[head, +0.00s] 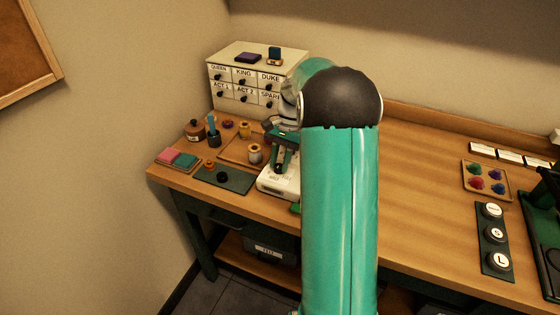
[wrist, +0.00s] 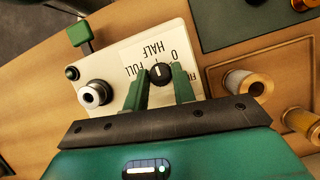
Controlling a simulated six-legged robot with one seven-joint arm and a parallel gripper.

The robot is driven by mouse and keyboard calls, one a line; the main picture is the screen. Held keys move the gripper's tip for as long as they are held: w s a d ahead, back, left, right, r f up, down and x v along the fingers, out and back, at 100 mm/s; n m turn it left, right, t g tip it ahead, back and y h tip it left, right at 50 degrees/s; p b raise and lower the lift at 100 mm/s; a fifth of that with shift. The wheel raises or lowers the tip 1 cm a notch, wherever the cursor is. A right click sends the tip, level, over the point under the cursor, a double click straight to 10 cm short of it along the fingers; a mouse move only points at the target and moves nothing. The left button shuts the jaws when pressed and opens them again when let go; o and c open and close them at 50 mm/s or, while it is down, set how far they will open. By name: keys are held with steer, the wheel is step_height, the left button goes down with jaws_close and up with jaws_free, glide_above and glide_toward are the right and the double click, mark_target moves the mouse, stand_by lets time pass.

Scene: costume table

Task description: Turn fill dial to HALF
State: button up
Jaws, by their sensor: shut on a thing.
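The fill dial (wrist: 160,74) is a small black knob with a white mark on a cream panel (wrist: 113,62). In the wrist view the panel's words are upside down: FULL is left of the dial, HALF above it and 0 to the right. The white mark points roughly up, towards HALF. My gripper (wrist: 159,70) has its two green fingers either side of the dial, shut on it. In the head view the cream machine (head: 279,184) stands near the table's front edge. My arm hides part of it, and the dial cannot be made out there.
A silver knob (wrist: 95,93) and a green lever (wrist: 80,33) are beside the dial. Thread spools (wrist: 245,83) stand in a wooden tray to the right. A labelled drawer cabinet (head: 243,85) is behind.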

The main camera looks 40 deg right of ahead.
steer(key=o, duration=1)
steer(key=v, duration=1.4)
steer(key=shift+a, duration=0.15)
